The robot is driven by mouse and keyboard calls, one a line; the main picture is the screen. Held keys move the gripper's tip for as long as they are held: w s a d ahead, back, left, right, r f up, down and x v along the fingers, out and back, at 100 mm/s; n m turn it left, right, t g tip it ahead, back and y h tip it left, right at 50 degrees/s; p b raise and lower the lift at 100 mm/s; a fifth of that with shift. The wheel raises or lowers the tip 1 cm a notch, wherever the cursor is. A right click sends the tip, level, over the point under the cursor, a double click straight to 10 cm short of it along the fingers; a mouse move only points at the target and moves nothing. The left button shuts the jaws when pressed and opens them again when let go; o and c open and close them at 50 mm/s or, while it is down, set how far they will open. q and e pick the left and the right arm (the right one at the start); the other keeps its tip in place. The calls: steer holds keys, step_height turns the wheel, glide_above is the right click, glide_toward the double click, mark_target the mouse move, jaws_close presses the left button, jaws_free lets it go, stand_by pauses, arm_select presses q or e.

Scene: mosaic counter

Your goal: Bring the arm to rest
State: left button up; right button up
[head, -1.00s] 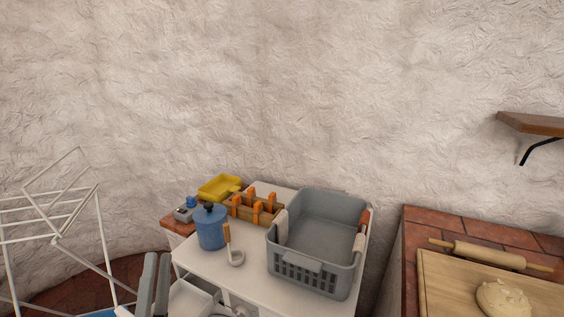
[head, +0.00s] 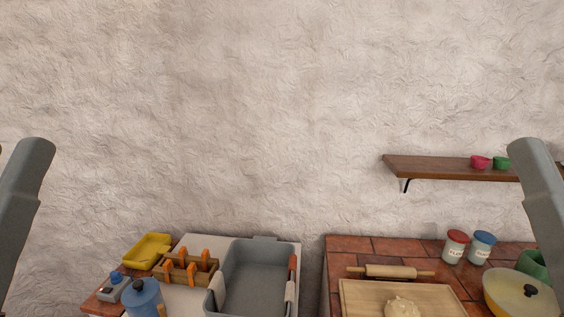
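A grey link of my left arm (head: 22,205) stands at the left edge of the head view. A matching grey link of my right arm (head: 545,205) stands at the right edge. Both links are raised in front of the plaster wall, one on each side. Neither gripper shows, so I cannot see their fingers or whether they hold anything.
Below are a grey basket (head: 262,272), a wooden holder with orange parts (head: 190,270), a yellow tray (head: 148,251) and a blue canister (head: 146,297). The tiled counter carries a cutting board (head: 357,297) with dough (head: 402,307). A wooden shelf (head: 440,169) juts from the wall.

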arm_select(q)
step_height(320, 180, up, 28)
steer(key=p, duration=2.5)
steer(key=shift+y, duration=0.3)
arm_select(e)
step_height(320, 180, up, 28)
